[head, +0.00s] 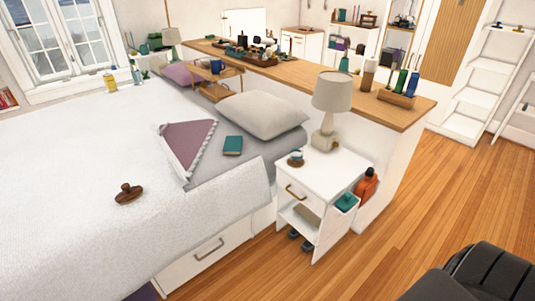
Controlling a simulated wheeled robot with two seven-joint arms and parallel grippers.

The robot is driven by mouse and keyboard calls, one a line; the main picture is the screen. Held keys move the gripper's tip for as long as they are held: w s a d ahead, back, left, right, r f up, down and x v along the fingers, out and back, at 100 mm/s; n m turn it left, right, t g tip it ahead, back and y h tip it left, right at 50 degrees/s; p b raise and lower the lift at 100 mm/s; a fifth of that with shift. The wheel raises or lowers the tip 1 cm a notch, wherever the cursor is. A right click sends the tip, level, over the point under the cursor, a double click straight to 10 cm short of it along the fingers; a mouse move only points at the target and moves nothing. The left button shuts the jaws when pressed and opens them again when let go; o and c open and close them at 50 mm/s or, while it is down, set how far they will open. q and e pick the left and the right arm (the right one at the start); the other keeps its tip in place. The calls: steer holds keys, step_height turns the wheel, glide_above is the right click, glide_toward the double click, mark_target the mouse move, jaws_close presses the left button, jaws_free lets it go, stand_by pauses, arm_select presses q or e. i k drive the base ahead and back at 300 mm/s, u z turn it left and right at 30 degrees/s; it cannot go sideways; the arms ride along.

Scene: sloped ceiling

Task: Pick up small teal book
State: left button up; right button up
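A small teal book (233,145) lies flat on the grey bedding of the bed, just in front of the light pillow and right of a folded purple cloth. Nothing covers it. Neither of my grippers shows in the head view. A dark black shape at the bottom right corner looks like part of my own body, and no fingers show on it.
The bed (75,165) fills the left side, with a brown object (128,194) on it. A white nightstand (325,172) with a lamp (332,95) stands right of the pillow (262,114). A wooden-topped ledge (345,80) runs behind. Wooden floor (420,215) is open at right.

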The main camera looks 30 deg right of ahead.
mark_target(232, 146)
steer(key=z, duration=0.4)
steer(key=k, duration=0.9)
steer(key=z, duration=1.2)
steer(key=i, duration=2.2)
steer(key=u, duration=0.7)
